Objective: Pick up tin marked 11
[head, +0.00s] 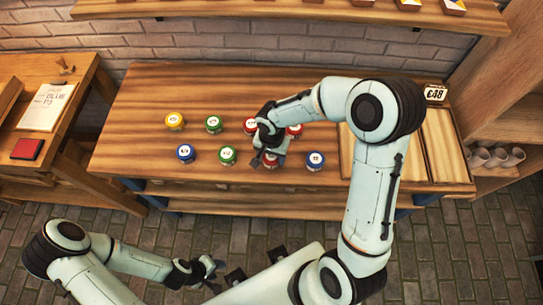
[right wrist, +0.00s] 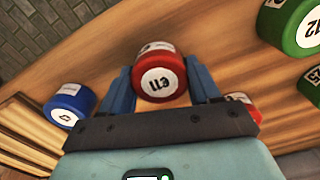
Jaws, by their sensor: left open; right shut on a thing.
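The tin marked 11 is red with a white top (right wrist: 160,82). In the right wrist view it stands between the two blue fingers of my right gripper (right wrist: 160,92), which is shut on it. In the head view this red tin (head: 270,162) shows in part under my right gripper (head: 269,156), in the front row on the wooden table. I cannot tell whether it is clear of the table top. My left gripper (head: 211,274) is open and empty, low in front of the table over the brick floor.
Close by are a blue tin (head: 315,161), a green tin (head: 227,155) and two red tins (head: 250,126) (head: 294,130). Another blue tin (head: 185,153), a green tin (head: 213,124) and a yellow tin (head: 174,120) stand to the left. The table's (head: 130,120) left end is clear.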

